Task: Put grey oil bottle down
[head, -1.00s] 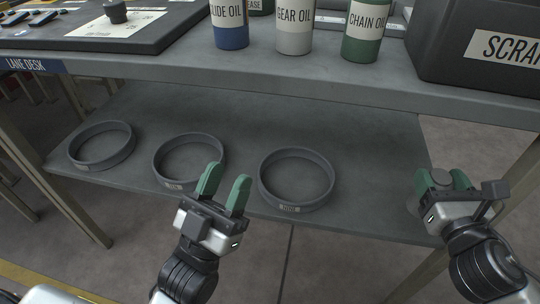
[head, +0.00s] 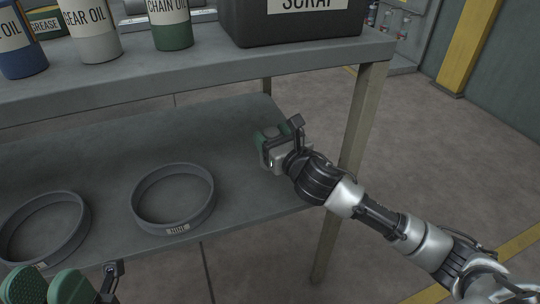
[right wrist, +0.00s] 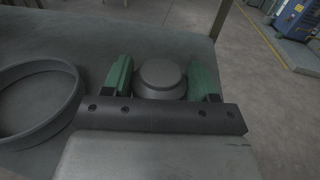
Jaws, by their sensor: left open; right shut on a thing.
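A grey bottle (right wrist: 160,74) with a round flat cap is between the green fingers of my right gripper (right wrist: 163,84) in the right wrist view; its lower body is hidden. In the head view my right gripper (head: 269,138) is shut on it at the right end of the lower shelf (head: 100,150), right of the ring marked NINE (head: 150,221). I cannot tell whether the bottle touches the shelf. My left gripper (head: 58,287) is open and empty at the bottom left of the head view, in front of another ring (head: 78,225).
The upper desk carries a blue oil bottle (head: 20,60), a GEAR OIL bottle (head: 92,45), a green CHAIN OIL bottle (head: 171,36) and a black SCRAP bin (head: 290,30). A desk leg (head: 352,150) stands right of my right gripper. Bare shelf lies between the NINE ring and that gripper.

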